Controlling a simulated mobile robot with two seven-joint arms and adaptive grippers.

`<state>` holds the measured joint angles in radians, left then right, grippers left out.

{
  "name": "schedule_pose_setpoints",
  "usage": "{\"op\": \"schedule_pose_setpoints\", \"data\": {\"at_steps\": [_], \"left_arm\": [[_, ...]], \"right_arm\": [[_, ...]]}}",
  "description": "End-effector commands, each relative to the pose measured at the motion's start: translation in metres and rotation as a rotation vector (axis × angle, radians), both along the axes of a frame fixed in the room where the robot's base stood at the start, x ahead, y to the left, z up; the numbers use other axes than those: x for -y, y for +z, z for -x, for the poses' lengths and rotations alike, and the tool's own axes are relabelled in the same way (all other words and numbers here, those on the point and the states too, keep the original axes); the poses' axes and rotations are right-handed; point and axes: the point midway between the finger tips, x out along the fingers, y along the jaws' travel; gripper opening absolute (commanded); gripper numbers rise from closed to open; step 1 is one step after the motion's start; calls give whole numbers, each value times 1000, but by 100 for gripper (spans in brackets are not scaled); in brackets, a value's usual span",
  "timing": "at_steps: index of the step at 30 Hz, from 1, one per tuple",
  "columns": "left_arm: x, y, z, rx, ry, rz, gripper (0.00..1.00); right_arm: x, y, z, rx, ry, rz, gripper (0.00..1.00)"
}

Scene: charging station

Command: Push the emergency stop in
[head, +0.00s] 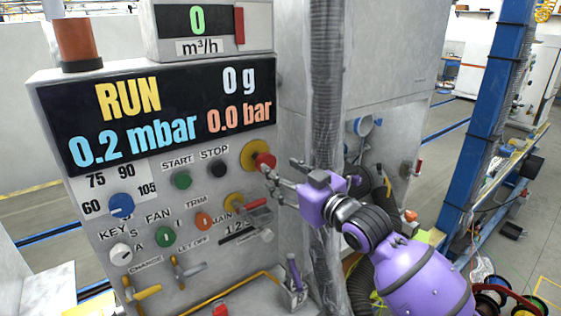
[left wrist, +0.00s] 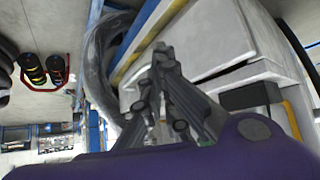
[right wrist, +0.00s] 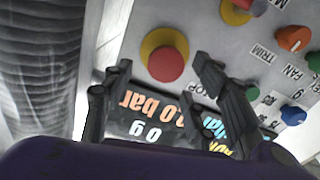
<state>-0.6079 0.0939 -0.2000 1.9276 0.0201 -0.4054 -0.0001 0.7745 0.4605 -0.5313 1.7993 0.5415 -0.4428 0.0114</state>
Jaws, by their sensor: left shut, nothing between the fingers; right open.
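The emergency stop is a red mushroom button (head: 265,161) on a yellow round plate (head: 249,152), at the right edge of the grey control panel, right of the black STOP button. In the right wrist view the red button (right wrist: 165,64) shows face-on, just beyond and between the fingertips. My right gripper (head: 279,165) is open and empty beside the button; I cannot tell whether a finger touches it. My left gripper (left wrist: 161,50) shows only in the left wrist view, shut and empty, away from the panel front.
A red-handled main switch (head: 256,204) sits just below the emergency stop. The green START (head: 181,180) and black STOP (head: 218,168) buttons are to its left. A grey ribbed hose (head: 325,90) hangs close right of the panel, behind my right gripper.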

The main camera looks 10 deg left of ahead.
Motion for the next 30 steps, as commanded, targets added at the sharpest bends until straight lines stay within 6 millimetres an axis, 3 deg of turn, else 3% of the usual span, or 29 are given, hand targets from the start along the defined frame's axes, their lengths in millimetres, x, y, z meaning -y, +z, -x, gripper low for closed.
{"op": "schedule_pose_setpoints", "data": {"at_steps": [12,23,30], "left_arm": [[-4,1,2,-1,3,-4,0],[-4,3,0,4,3,-4,0],[-3,3,-1,6,4,-3,0]], "right_arm": [[-44,3,-43,3,0,-2,52],[-50,2,-49,5,0,-1,52],[-50,2,-49,4,-1,0,25]]}}
